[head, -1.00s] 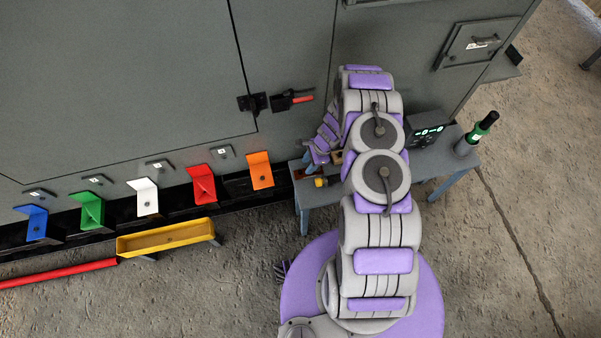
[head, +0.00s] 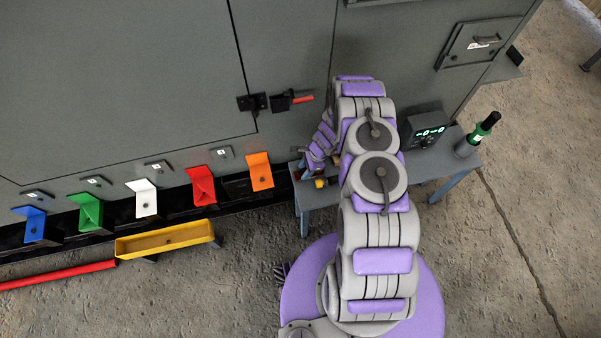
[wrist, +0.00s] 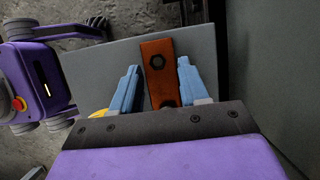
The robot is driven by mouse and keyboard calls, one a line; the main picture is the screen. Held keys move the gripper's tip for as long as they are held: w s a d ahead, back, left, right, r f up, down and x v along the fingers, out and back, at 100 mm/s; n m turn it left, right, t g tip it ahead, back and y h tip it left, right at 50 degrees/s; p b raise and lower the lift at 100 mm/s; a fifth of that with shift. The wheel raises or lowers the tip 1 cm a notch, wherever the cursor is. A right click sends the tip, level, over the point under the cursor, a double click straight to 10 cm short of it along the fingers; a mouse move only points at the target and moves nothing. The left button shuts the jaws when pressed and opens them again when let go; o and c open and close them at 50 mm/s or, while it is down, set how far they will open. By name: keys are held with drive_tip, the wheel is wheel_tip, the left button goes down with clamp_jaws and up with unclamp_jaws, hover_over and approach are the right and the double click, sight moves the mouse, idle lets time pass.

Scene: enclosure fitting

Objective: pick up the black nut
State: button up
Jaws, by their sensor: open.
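In the wrist view a dark six-sided shape, which looks like the black nut (wrist: 157,62), sits at the far part of an orange-brown block (wrist: 155,82). A second dark round spot (wrist: 167,102) shows nearer on the block, and I cannot tell if it is a hole or a nut. My gripper (wrist: 158,65) is open, with one blue finger on each side of the block and a gap to it on both sides. The height of the fingertips above the nut is unclear. In the head view my arm mostly hides the block and nut.
The block lies on a small grey bench (head: 460,160) against the grey cabinet (head: 130,80). A green bottle (head: 482,130) and a dark display box (head: 424,131) stand at its right. A yellow item (head: 320,183) lies by my gripper. Coloured chutes and a yellow tray (head: 165,239) are left.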

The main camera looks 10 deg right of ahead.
clamp_jaws()
idle(0.5)
drive_tip(key=shift+r, duration=0.1)
wheel_tip(320, 180, up, 5)
drive_tip(key=shift+a+f+p, duration=0.1)
drive_tip(key=shift+f+p, duration=0.05)
drive_tip(key=shift+p, duration=0.75)
drive_tip(key=s, duration=0.2)
drive_tip(key=s+d, duration=0.1)
drive_tip(key=s, duration=0.1)
drive_tip(key=s+d, duration=0.1)
drive_tip(key=s, duration=0.2)
drive_tip(key=shift+f+p, duration=0.15)
drive_tip(key=shift+p, duration=0.15)
drive_tip(key=s+d+r+p, duration=0.2)
drive_tip(key=s+r+p, duration=0.1)
drive_tip(key=s, duration=0.5)
drive_tip(key=shift+s+r+p, duration=0.25)
drive_tip(key=shift+r+p, duration=0.15)
drive_tip(key=shift+r, duration=0.05)
drive_tip(key=shift+d, duration=0.1)
